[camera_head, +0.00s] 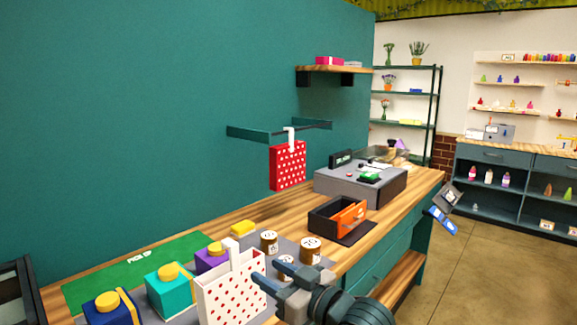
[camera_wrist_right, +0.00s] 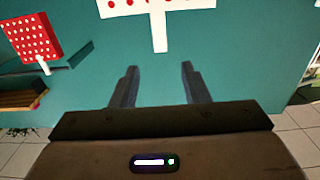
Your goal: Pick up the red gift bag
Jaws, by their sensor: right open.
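The red gift bag (camera_head: 287,166) has white dots and a white handle. It hangs from a wall rail above the counter, and it also shows at the upper left of the right wrist view (camera_wrist_right: 32,38), handle downward. My right gripper (camera_head: 271,270) is open and empty, in front of and below the red bag, apart from it. A white gift bag with red dots (camera_head: 228,292) is just left of that gripper. Its handle shows beyond the open fingers (camera_wrist_right: 160,82) in the wrist view. My left gripper is not in view.
Gift boxes in teal (camera_head: 168,293), navy and purple stand at the near left by a green mat (camera_head: 120,277). Several brown jars (camera_head: 310,250) stand right of them. An open orange-front drawer (camera_head: 350,217) and a grey box unit (camera_head: 350,188) lie farther back.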

